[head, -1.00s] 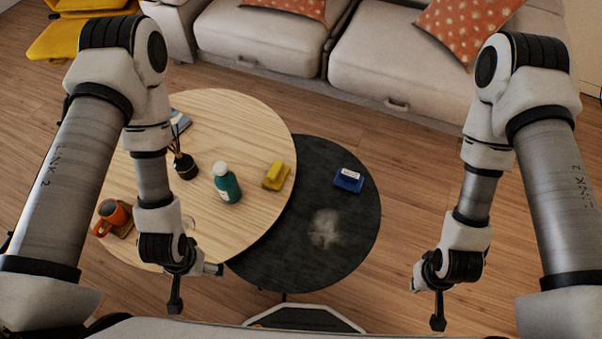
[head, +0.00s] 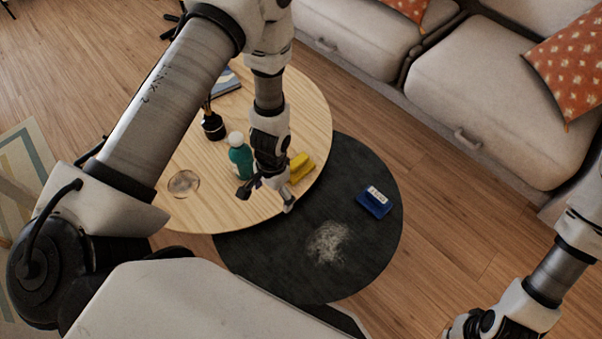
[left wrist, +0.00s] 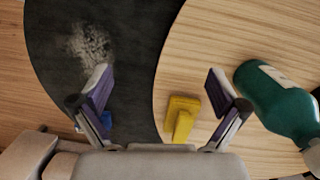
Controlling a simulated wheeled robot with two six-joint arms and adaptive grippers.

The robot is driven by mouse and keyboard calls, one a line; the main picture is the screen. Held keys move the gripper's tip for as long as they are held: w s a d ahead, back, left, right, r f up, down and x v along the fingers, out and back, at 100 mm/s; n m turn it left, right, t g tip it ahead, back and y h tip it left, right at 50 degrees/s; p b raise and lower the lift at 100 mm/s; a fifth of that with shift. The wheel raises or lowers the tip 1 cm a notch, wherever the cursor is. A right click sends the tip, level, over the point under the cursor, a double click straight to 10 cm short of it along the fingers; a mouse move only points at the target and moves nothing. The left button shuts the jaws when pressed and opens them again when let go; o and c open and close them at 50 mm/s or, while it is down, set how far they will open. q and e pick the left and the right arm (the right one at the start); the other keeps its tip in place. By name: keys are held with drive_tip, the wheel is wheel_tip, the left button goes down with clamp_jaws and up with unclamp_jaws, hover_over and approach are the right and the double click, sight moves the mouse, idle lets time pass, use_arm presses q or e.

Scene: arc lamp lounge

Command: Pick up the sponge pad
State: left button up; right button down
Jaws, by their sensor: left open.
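The yellow sponge pad (head: 302,167) lies on the light wooden round table near its right edge, with a raised block on top. My left gripper (head: 266,196) hangs above the table just left of and nearer than the pad, hiding a little of it. In the left wrist view its jaws (left wrist: 160,92) are open and empty, and the yellow pad (left wrist: 182,118) shows below between them, nearer the right finger. No contact shows. My right gripper (head: 485,328) is at the bottom right, its fingers cut off by the frame edge.
A green bottle (head: 240,160) stands close left of the pad. A black diffuser (head: 212,126) and a glass coaster (head: 184,184) are further left.

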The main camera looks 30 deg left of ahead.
sight(297, 161)
use_arm(q)
drive_tip(key=shift+m+t, duration=0.5)
drive_tip(key=shift+t, duration=0.1)
drive_tip(key=w+f+b, duration=0.1)
drive_tip(key=w+b, duration=0.1)
drive_tip(key=w, duration=0.1)
drive_tip(key=w+f+b, duration=0.1)
drive_tip(key=w+b, duration=0.2)
drive_tip(key=w, duration=0.1)
drive_tip(key=w+f+b, duration=0.1)
drive_tip(key=w+b, duration=0.2)
drive_tip(key=w, duration=0.1)
drive_tip(key=shift+w+a, duration=0.15)
drive_tip(key=shift+a, duration=0.25)
drive_tip(key=w+b, duration=0.1)
drive_tip(key=w+r+b, duration=0.1)
drive_tip(key=w, duration=0.1)
drive_tip(key=shift+w+a+t, duration=0.1)
drive_tip(key=shift+w+t, duration=0.15)
drive_tip(key=shift+t, duration=0.05)
drive_tip(key=shift+w+f, duration=0.15)
drive_tip(key=f+b, duration=0.1)
drive_tip(key=f, duration=0.5)
drive_tip(key=shift+w+a+f+b, duration=0.15)
drive_tip(key=shift+w+f+b, duration=0.05)
drive_tip(key=shift+f+b, duration=0.2)
drive_tip(key=shift+r, duration=0.1)
drive_tip(key=c, duration=1.3)
